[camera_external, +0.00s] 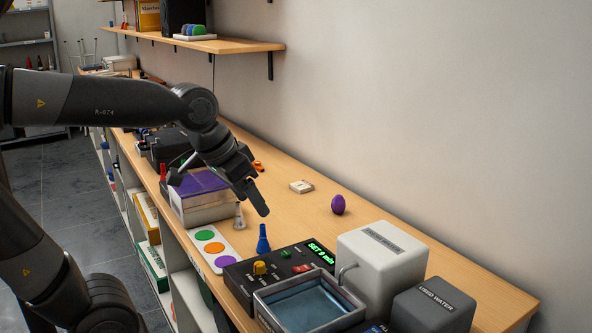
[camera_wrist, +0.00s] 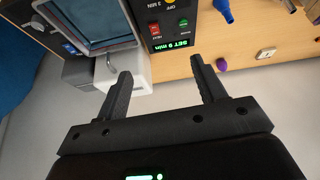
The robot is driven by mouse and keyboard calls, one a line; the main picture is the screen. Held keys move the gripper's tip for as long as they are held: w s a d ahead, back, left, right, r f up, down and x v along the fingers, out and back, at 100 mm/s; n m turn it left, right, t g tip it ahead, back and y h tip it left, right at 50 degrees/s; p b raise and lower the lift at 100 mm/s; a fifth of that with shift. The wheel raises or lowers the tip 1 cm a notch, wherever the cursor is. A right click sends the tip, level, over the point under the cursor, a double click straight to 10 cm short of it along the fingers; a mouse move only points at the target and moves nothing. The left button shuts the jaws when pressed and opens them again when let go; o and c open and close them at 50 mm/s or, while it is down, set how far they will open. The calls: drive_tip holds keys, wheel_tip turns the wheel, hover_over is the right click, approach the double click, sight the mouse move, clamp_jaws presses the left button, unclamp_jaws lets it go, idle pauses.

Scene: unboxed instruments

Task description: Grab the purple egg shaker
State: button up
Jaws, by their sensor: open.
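The purple egg shaker (camera_external: 338,204) stands on the wooden bench near the wall, right of a small pale block. In the wrist view the purple egg (camera_wrist: 221,64) shows small, just right of the right finger and beyond it. My gripper (camera_external: 257,196) is over the bench, to the left of the egg and apart from it. In the wrist view my gripper (camera_wrist: 158,82) has its two fingers spread wide with nothing between them.
A blue cone-shaped piece (camera_external: 263,240) and a metal cone (camera_external: 239,216) stand below my gripper. A black control box (camera_external: 240,279), a water bath (camera_external: 345,321) and a white tank (camera_external: 380,258) fill the near end. The bench around the egg is clear.

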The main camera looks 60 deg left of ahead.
drive_tip(key=w+a+r, duration=0.2)
drive_tip(key=w+a, duration=0.1)
drive_tip(key=w, duration=0.6)
drive_tip(key=n+g+y, duration=0.1)
drive_tip(key=n, duration=0.3)
hover_over(337, 198)
drive_tip(key=s, duration=0.2)
wheel_tip(337, 198, down, 13)
drive_tip(key=x, duration=0.5)
drive_tip(key=shift+s+d+f, duration=0.2)
drive_tip(key=shift+s+d, duration=0.05)
drive_tip(key=shift+d, duration=0.05)
drive_tip(key=x, duration=0.5)
drive_tip(key=shift+s+d+f, duration=0.1)
drive_tip(key=shift+s+f, duration=0.1)
drive_tip(key=shift+s, duration=0.15)
drive_tip(key=shift+y, duration=0.3)
drive_tip(key=shift+c, duration=0.2)
drive_tip(key=c, duration=1)
